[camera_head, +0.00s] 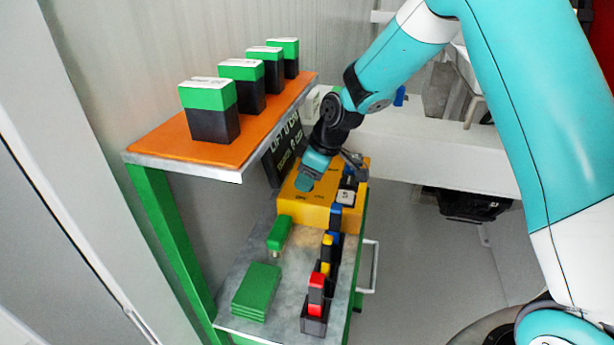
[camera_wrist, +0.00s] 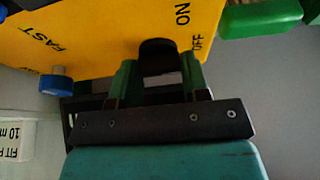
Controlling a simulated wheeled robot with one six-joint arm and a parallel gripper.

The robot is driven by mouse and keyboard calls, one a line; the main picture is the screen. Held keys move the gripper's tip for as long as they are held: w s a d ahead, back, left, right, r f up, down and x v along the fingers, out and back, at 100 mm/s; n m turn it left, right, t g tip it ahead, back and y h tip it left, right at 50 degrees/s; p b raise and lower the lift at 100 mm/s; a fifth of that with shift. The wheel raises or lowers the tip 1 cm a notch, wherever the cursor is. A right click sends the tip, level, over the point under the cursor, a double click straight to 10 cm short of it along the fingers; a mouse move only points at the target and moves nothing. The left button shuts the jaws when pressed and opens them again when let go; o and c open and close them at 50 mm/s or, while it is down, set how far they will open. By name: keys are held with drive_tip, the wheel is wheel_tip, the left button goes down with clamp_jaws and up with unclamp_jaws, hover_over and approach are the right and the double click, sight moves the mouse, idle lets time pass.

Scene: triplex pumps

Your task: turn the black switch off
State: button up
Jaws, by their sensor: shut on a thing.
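The yellow box (camera_head: 318,212) stands on the metal bench top and also fills the upper part of the wrist view (camera_wrist: 110,35). It carries the printed words ON, OFF and FAST. The black switch (camera_wrist: 158,52) sits on it, left of the ON and OFF labels in the wrist view. My gripper (camera_wrist: 158,72) is shut on the black switch, with one green finger on each side. In the head view my gripper (camera_head: 304,182) is over the box's top and hides the switch. I cannot tell which way the switch is set.
A blue knob (camera_wrist: 57,82) is on the box, left of my gripper. A green block (camera_head: 279,233) and stacked green plates (camera_head: 257,292) lie before the box. Red and yellow pieces (camera_head: 317,292) stand at right. The orange shelf (camera_head: 210,150) holds several green-black blocks.

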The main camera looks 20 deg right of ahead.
drive_tip(key=shift+r, duration=0.1)
drive_tip(key=o, duration=0.6)
drive_tip(key=shift+o, duration=0.2)
drive_tip(key=b+v, duration=0.1)
drive_tip(key=v, duration=1.6)
drive_tip(key=shift+r+b, duration=0.2)
drive_tip(key=shift+b, duration=0.15)
drive_tip(key=shift+d, duration=0.15)
drive_tip(key=s+a+m+g, duration=0.1)
drive_tip(key=s+a, duration=0.2)
drive_tip(key=s, duration=0.6)
drive_tip(key=s+a+f+m, duration=0.1)
drive_tip(key=s+a, duration=0.2)
drive_tip(key=s, duration=0.6)
drive_tip(key=s+a+f+m+g, duration=0.1)
drive_tip(key=s+a, duration=0.3)
drive_tip(key=s, duration=0.6)
drive_tip(key=shift+f+m+g+y, duration=0.2)
drive_tip(key=shift+m+g+y, duration=0.1)
drive_tip(key=shift+m, duration=0.2)
